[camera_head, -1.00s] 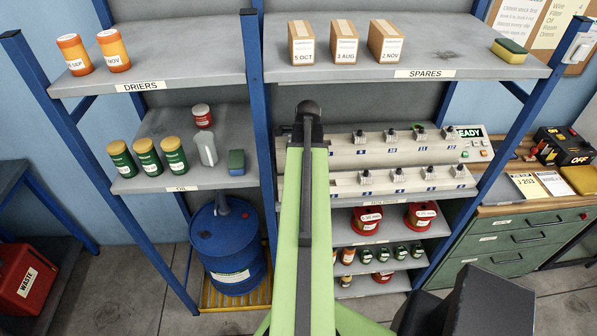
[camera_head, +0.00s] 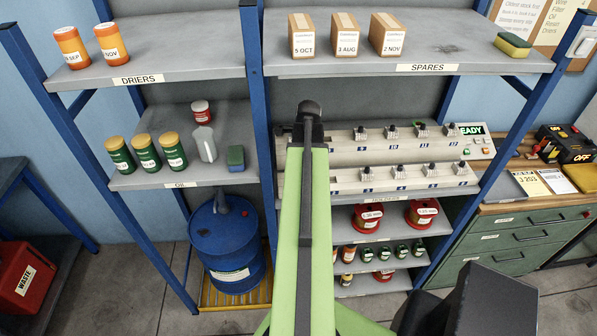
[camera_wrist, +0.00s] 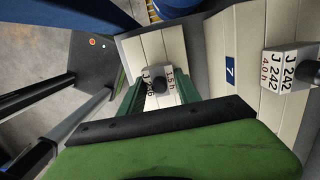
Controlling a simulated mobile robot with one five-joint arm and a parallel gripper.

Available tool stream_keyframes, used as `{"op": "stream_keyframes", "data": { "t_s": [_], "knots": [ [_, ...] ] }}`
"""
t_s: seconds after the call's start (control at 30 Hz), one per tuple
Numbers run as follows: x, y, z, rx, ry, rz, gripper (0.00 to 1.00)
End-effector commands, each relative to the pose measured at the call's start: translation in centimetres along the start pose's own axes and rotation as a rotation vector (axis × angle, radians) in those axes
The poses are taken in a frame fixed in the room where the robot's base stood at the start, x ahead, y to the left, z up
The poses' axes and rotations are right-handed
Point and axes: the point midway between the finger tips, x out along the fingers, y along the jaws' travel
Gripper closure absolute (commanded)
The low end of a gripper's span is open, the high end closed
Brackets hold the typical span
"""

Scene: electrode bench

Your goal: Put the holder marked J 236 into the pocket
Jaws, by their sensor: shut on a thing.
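My gripper (camera_wrist: 159,92) has green fingers shut on a small white holder (camera_wrist: 155,74) with a dark round knob in the wrist view. Its label shows "J 2", a digit hidden by the knob, a 6 and "1.5 h". The holder is over the left part of a cream slotted rack (camera_wrist: 256,45). I cannot tell whether it touches the rack, and no pocket shows beneath it.
In the wrist view a holder marked J 242, "4.0 h" (camera_wrist: 290,68), stands to the right, past a blue "7" tag (camera_wrist: 231,75). In the head view a blue shelf post (camera_head: 262,150) stands just left of the rack. A lit "EADY" display (camera_head: 471,130) is at its right end.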

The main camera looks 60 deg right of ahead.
Motion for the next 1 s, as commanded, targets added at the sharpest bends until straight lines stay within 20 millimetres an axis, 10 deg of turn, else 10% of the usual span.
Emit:
{"op": "stream_keyframes", "data": {
  "t_s": [0.87,0.9,1.0],
  "knots": [
    [1.5,0.0,-0.2,0.0,0.0,0.0,1.0],
    [1.5,0.0,-0.2,0.0,0.0,0.0,0.58],
    [1.6,0.0,-0.2,0.0,0.0,0.0,0.45]
  ]
}}
